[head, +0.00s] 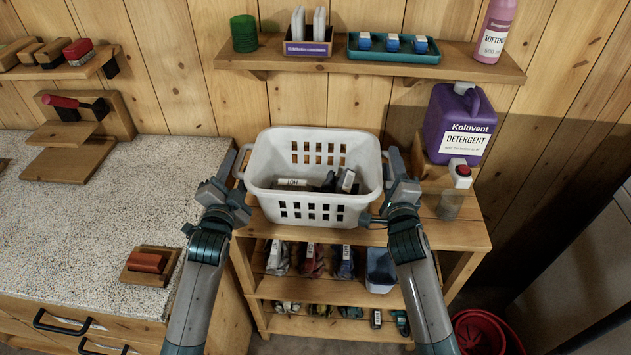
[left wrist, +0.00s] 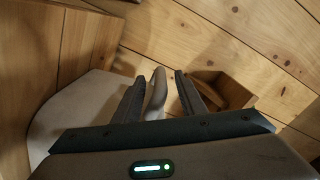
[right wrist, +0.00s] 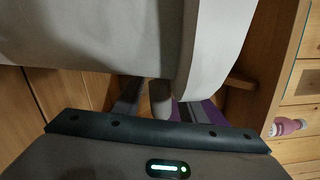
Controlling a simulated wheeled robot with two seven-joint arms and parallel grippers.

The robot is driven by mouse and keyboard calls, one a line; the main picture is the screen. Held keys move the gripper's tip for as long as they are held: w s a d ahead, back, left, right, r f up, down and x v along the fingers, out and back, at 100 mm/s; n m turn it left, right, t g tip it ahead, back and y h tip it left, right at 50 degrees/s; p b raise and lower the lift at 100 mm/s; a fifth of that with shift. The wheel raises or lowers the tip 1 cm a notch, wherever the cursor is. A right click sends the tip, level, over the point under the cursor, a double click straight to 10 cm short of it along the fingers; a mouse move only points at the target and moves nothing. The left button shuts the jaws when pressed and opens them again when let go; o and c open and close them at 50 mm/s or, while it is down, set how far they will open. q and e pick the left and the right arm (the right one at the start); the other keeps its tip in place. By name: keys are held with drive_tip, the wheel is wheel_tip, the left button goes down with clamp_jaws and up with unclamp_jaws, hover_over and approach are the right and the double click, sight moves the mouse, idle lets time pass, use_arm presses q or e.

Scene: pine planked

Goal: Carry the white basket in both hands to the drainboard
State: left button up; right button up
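The white basket (head: 312,205) sits upright on top of the wooden shelf unit in the head view, with a few dark, white-labelled items (head: 292,184) inside. My left gripper (head: 240,162) is at its left handle; the left wrist view shows the handle (left wrist: 157,92) between open fingers, with gaps beside it. My right gripper (head: 390,163) is at its right handle; the right wrist view shows that handle (right wrist: 160,98) between fingers that look apart from it. I cannot pick out a drainboard for certain; a speckled countertop (head: 100,225) lies to the left.
A purple detergent jug (head: 461,125) and a small red-capped bottle (head: 454,190) stand close right of the basket. A wall shelf (head: 370,66) with goods hangs behind. On the countertop are a wooden block with a red-brown top (head: 148,263) and a wooden stand (head: 85,135). Its middle is clear.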

use_arm(q)
drive_tip(key=shift+w, duration=0.1)
use_arm(e)
drive_tip(key=shift+w, duration=0.1)
use_arm(q)
clamp_jaws()
use_arm(e)
clamp_jaws()
use_arm(q)
drive_tip(key=shift+r, duration=0.15)
use_arm(e)
drive_tip(key=shift+r, duration=0.2)
